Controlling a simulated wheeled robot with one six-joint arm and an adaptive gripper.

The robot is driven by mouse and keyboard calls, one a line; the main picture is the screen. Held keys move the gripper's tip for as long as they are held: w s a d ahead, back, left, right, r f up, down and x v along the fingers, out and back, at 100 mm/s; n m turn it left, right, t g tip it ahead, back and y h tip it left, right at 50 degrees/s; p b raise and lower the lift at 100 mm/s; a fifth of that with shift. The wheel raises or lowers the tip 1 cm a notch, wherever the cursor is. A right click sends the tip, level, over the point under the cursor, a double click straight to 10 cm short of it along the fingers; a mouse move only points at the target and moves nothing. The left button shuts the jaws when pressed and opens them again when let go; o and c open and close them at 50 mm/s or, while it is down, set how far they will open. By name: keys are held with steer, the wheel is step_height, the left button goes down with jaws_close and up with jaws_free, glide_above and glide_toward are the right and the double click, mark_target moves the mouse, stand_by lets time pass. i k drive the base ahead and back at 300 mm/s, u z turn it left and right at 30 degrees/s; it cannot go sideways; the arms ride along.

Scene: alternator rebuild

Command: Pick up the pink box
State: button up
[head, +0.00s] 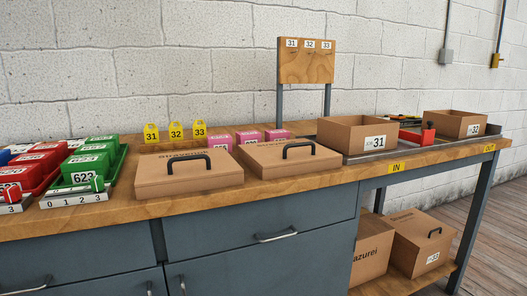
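Three small pink boxes stand in a row near the back of the wooden workbench: a left one (220,141), a middle one (249,138) and a right one (278,134). They have white labels on their fronts, too small to read surely. The two closed cardboard cases in front partly hide their lower parts. My gripper is not in view.
Two cardboard cases with black handles (186,177) (290,162) lie in front. Green bins (97,160) and red bins (40,172) stand left, yellow tags (176,132) behind. Open cartons (357,135) (455,124) stand right; a wooden board (306,65) rises behind.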

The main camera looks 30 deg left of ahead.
mark_target(275, 135)
steer(key=z, duration=0.15)
steer(key=k, duration=0.35)
steer(key=u, duration=1.45)
steer(key=i, duration=1.4)
steer(key=z, duration=0.1)
